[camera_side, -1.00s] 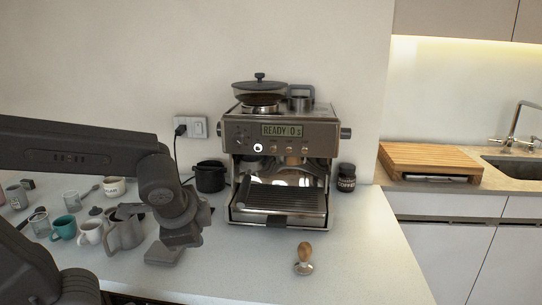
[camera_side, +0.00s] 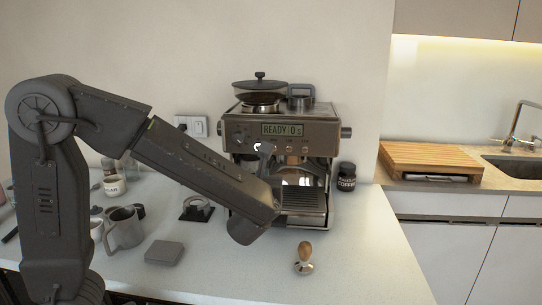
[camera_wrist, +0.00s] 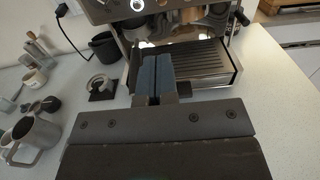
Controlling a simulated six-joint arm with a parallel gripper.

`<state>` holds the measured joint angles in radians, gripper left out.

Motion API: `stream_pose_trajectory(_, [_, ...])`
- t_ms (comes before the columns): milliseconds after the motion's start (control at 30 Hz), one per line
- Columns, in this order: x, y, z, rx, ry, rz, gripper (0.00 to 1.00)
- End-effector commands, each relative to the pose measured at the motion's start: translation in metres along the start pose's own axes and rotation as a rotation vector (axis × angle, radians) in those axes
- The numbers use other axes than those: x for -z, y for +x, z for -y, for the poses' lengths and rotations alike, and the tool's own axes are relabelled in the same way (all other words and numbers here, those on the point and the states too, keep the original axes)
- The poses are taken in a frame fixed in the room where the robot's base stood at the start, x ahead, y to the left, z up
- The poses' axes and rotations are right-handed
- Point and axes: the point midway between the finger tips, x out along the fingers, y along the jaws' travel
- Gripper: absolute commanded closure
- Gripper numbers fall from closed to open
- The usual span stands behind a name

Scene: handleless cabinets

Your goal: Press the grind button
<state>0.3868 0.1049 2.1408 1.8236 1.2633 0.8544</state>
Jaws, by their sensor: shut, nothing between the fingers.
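The espresso machine (camera_side: 326,137) stands at the back of the counter, its display (camera_side: 282,129) reading "READY 0 s". A bright spot also shows at the top of the wrist view (camera_wrist: 136,5). My gripper (camera_wrist: 156,57) is shut and empty, its blue-grey fingers pointing toward the machine front, over the drip tray (camera_wrist: 205,62) in the picture. In the side view the fingers are mostly hidden by my arm.
A wooden-handled tamper (camera_side: 304,258) stands on the counter in front of the machine. A grey pad (camera_side: 164,252), a metal pitcher (camera_side: 124,228) and several mugs stand left. A coffee jar (camera_side: 347,177) stands right of the machine. The front-right counter is clear.

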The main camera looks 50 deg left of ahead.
Motion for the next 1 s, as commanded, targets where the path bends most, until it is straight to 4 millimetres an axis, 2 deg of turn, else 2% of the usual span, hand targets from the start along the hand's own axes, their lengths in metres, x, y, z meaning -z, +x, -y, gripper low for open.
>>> stream_pose_trajectory(333, [0.0,0.001,0.001,0.004,0.004,0.004,1.0])
stream_pose_trajectory(467, [0.0,0.008,0.001,0.002,0.004,0.003,1.0])
stream_pose_trajectory(567, [0.0,0.022,0.0,-0.001,0.004,0.003,1.0])
stream_pose_trajectory(1000, [0.0,0.109,0.0,0.0,0.004,0.003,1.0])
